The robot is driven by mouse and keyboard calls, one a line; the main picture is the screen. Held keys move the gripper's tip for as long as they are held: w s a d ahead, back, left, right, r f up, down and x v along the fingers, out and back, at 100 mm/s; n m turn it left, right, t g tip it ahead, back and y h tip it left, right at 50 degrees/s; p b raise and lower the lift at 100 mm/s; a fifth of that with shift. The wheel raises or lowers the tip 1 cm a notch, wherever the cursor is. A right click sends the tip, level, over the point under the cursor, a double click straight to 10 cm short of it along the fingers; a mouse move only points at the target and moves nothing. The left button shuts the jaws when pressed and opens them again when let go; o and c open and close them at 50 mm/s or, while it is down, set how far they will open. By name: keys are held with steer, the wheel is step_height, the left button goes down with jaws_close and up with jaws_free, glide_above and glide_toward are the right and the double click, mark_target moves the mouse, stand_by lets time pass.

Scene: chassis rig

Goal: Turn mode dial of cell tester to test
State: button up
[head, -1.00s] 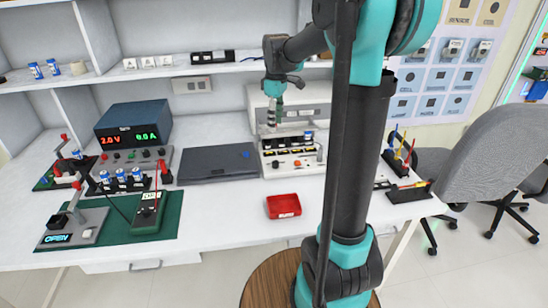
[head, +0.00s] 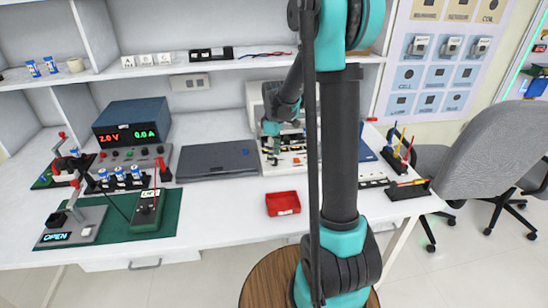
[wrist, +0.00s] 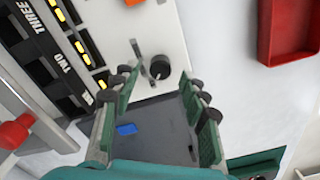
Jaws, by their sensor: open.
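The cell tester (head: 297,162) is a white-faced unit at the back middle of the bench in the head view. In the wrist view its white panel (wrist: 170,25) carries a black round dial (wrist: 160,68) near the panel edge, beside black slots with yellow marks labelled TWO and THREE. My gripper (wrist: 162,88) is open and empty, with the dial showing between and just beyond its fingertips. In the head view my gripper (head: 271,150) hangs over the tester's left part and hides some of it. I cannot read the dial's setting or tell whether a finger touches it.
A dark flat case (head: 215,163) with a blue mark lies left of the tester. A red tray (head: 283,204) stands in front of it. A power supply (head: 132,126) and a green mat (head: 168,212) with devices are at left.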

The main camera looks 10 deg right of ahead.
steer(key=shift+f, duration=0.9)
jaws_close()
